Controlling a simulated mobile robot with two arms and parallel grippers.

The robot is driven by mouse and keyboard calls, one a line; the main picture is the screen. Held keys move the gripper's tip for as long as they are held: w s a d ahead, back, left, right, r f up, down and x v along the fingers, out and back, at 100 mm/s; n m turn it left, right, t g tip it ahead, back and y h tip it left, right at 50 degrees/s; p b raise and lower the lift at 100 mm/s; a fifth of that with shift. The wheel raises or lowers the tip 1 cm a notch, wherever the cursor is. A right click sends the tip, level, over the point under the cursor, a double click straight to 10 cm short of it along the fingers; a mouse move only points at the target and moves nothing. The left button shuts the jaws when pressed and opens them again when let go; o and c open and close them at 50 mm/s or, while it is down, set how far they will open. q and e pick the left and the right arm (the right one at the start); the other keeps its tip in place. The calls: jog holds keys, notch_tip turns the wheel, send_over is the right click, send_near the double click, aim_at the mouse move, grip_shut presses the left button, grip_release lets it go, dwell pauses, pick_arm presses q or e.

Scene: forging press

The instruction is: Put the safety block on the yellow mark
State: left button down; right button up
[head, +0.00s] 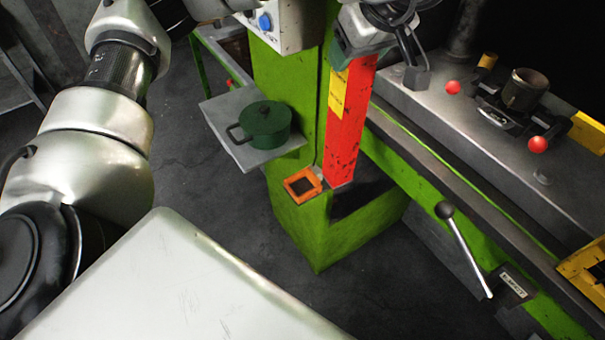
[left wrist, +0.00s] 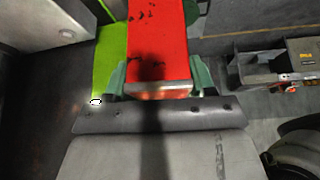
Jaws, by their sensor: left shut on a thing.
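The safety block is a tall red block (head: 350,125) with a yellow label on its left side. It stands close to upright over the low green ledge of the press; I cannot tell whether its foot touches. My left gripper (head: 352,48) is shut on its top end. In the left wrist view the red block (left wrist: 158,40) lies between the green fingers (left wrist: 157,85). An orange square frame (head: 290,183) with a dark middle is on the ledge, just left of the block's foot. I cannot make out a separate yellow mark. My right gripper is not in view.
A dark green pot (head: 265,124) stands on a grey shelf (head: 226,108) left of the green column. The grey press bed (head: 430,95) is at right, with red knobs and a cup-like part (head: 524,90). A black-knobbed lever (head: 465,250) sticks up in front.

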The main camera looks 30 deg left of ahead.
pick_arm(q)
jog(key=f, duration=0.1)
jog(key=w+f, duration=0.1)
jog(key=f+n, duration=0.1)
jog(key=shift+w+d+g, duration=0.2)
jog(key=shift+w+g, duration=0.05)
jog(key=shift+g, duration=0.05)
jog(key=shift+w+f, duration=0.15)
jog(key=shift+f, duration=0.15)
jog(key=shift+a+f, duration=0.2)
jog(key=shift+f, duration=0.05)
jog(key=a+f, duration=1.1)
jog(key=shift+w+a, duration=0.25)
jog(key=shift+w, duration=0.15)
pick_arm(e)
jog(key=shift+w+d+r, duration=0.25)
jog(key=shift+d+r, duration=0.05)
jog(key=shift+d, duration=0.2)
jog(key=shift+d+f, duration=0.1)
pick_arm(q)
jog(key=shift+c, duration=1.8)
grip_release()
jog(key=shift+s+d+f, duration=0.1)
